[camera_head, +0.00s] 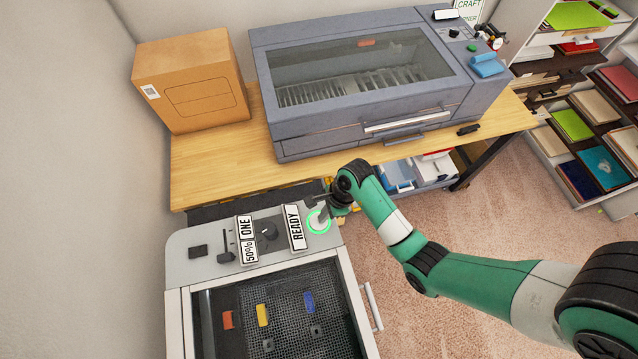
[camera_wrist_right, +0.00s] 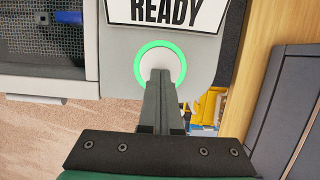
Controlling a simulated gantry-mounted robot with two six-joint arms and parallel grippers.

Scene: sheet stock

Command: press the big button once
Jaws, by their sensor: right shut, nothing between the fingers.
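The big button (camera_head: 318,222) is a round white button with a glowing green ring, on the grey panel of the machine at the lower left, beside the READY label. It also shows in the right wrist view (camera_wrist_right: 142,62). My right gripper (camera_head: 324,212) is shut and empty. My left gripper is not in view.
The grey machine (camera_head: 192,270) also carries a READY label (camera_head: 295,227), a dark knob (camera_head: 269,231), a slider (camera_head: 226,245) and a mesh bed with coloured pieces. Behind it a wooden bench (camera_head: 215,165) holds a cardboard box (camera_head: 190,80) and a large lidded machine (camera_head: 360,75).

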